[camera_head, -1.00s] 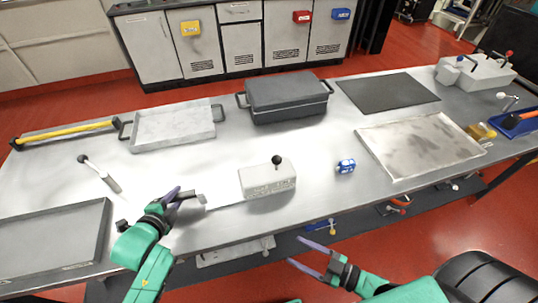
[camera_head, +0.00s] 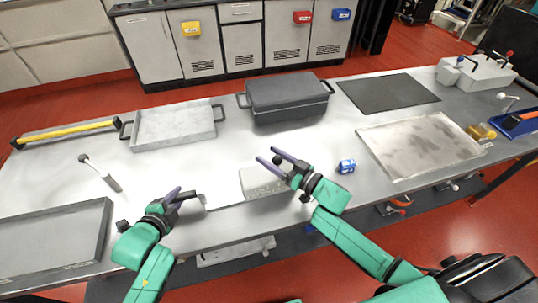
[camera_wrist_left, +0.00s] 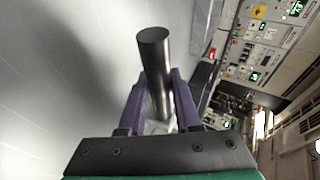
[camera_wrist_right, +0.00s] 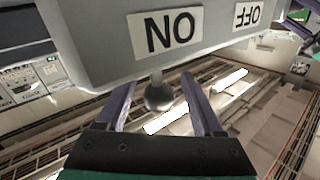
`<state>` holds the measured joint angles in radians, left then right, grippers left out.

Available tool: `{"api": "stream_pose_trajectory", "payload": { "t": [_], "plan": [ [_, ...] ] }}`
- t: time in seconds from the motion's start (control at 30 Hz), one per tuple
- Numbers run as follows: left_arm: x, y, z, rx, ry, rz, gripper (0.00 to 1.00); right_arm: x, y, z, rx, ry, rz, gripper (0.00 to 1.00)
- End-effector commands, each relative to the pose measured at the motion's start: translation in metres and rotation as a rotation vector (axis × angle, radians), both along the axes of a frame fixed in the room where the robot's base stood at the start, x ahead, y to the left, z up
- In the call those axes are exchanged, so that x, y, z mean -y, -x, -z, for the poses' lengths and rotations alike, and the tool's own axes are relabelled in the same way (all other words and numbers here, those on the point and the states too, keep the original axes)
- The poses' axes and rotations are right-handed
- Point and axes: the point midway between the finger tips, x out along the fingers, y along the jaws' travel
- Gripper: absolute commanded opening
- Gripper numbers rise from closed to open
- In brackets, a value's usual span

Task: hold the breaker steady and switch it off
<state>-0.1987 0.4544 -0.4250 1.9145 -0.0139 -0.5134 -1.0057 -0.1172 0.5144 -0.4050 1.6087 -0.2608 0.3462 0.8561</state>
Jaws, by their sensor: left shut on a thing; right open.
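The breaker (camera_head: 255,183) is a pale grey box on the bench, partly hidden behind my right gripper. The right wrist view shows its face (camera_wrist_right: 95,55) with ON and OFF labels upside down. Its black knob (camera_head: 277,160) also shows in the right wrist view (camera_wrist_right: 158,97), below the ON label and between the fingers. My right gripper (camera_head: 269,156) is open around the knob, with contact not clear. My left gripper (camera_head: 188,193) is shut on a dark round bar (camera_wrist_left: 155,60), left of the breaker. A flat pale strip runs between that bar's end and the box.
A blue block (camera_head: 346,166) sits right of the breaker. A pale tray (camera_head: 420,145), a dark lidded box (camera_head: 287,98) and a grey tray (camera_head: 172,128) stand farther back. Another tray (camera_head: 50,243) lies at the left front. The bench middle behind the breaker is clear.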

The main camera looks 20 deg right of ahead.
Motion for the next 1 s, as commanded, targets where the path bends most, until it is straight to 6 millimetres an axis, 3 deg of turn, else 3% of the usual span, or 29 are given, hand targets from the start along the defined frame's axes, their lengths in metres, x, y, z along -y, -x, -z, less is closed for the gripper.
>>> {"api": "stream_pose_trajectory", "payload": {
  "t": [0.03, 0.3, 0.33, 0.5, 1.0],
  "plan": [
    [0.0004, 0.0048, 0.0103, -0.025, -0.004, 0.0, 0.0, -0.0026, -0.0045, 0.0006, 0.001, 0.0, 0.001, 0.69],
    [0.0003, 0.0046, 0.0103, -0.024, -0.004, 0.001, 0.0, -0.0057, -0.0077, 0.0012, -0.001, 0.002, 0.0, 0.69],
    [0.0003, 0.0046, 0.0103, -0.024, -0.004, 0.001, 0.0, -0.0057, -0.0077, 0.0012, 0.0, 0.001, 0.0, 0.65],
    [0.0003, 0.0046, 0.0103, -0.024, -0.004, 0.001, 0.0, -0.0056, -0.0076, 0.001, 0.0, 0.001, -0.001, 0.0],
    [0.0001, 0.0046, 0.0101, -0.024, -0.004, 0.001, 0.0, -0.0058, -0.0072, 0.001, 0.001, 0.001, -0.002, 0.0]
  ]
}}
